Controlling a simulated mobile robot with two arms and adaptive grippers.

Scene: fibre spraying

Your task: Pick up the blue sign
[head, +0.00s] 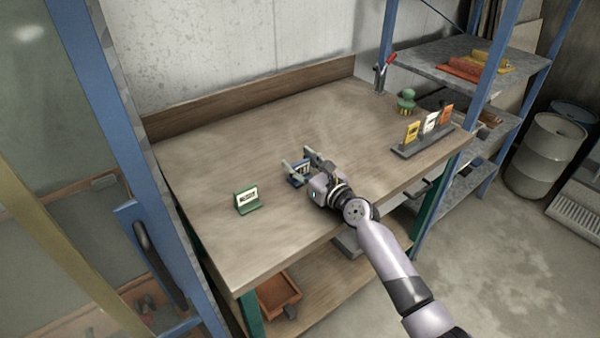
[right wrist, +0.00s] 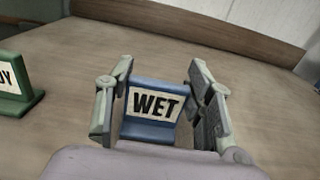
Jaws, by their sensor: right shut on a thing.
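The blue sign (right wrist: 150,132) has a pale label reading "WET". In the right wrist view it stands between the two fingers of my right gripper (right wrist: 160,105), on the wooden table. In the head view the blue sign (head: 297,180) shows only in part, as my right gripper (head: 298,165) covers some of it. My right gripper is shut on the blue sign, with a finger at each side. My left gripper is not in view.
A green sign (head: 247,201) stands on the table (head: 225,155) to the left; it also shows in the right wrist view (right wrist: 16,88). A dark rack (head: 425,146) with yellow, white and orange cards stands at the right. A blue-posted shelf (head: 455,55) rises beyond the table.

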